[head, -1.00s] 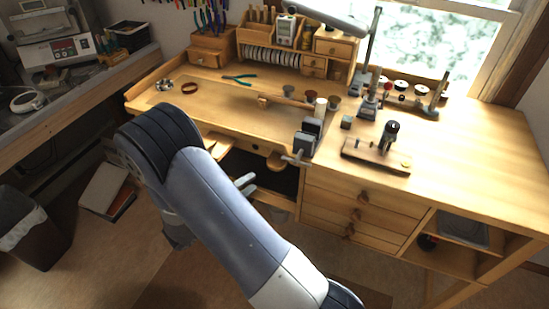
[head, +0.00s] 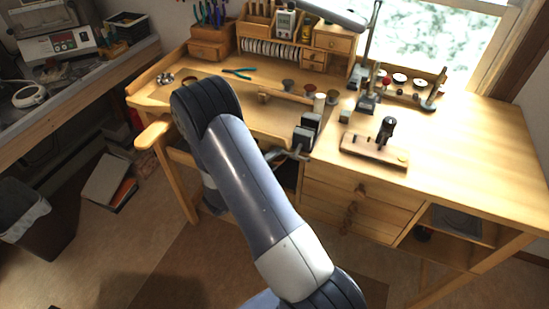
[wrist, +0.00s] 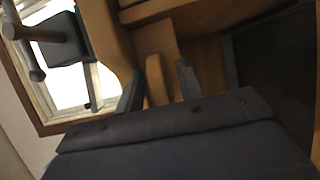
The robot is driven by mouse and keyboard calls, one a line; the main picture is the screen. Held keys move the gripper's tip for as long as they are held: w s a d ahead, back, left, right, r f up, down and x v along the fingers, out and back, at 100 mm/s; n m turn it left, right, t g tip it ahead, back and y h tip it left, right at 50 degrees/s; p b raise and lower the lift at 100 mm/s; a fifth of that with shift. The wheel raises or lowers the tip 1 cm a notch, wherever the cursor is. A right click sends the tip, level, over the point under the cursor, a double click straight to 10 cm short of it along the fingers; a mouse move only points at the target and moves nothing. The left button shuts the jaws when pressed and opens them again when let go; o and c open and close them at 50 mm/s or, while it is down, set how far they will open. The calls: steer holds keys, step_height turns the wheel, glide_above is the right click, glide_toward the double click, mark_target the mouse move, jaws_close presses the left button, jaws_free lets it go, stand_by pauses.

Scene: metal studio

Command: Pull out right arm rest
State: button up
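In the wrist view, a narrow rounded wooden piece (wrist: 156,80), which looks like the right arm rest's end, stands between the two dark fingers of my gripper (wrist: 158,90). The fingers are apart, with a gap visible on each side of the wood. In the head view, my own arm hides my gripper and the right arm rest. Another wooden arm rest (head: 153,134) sticks out from the bench front at the left.
The workbench (head: 460,150) carries a vise (head: 306,130) at its front edge, also close at upper left in the wrist view (wrist: 66,45). Drawers (head: 355,205) lie right of my arm. A bin (head: 35,220) stands at the left. Floor in front is mostly clear.

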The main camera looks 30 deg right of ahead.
jaws_close()
stand_by(0.3)
stand_by(0.3)
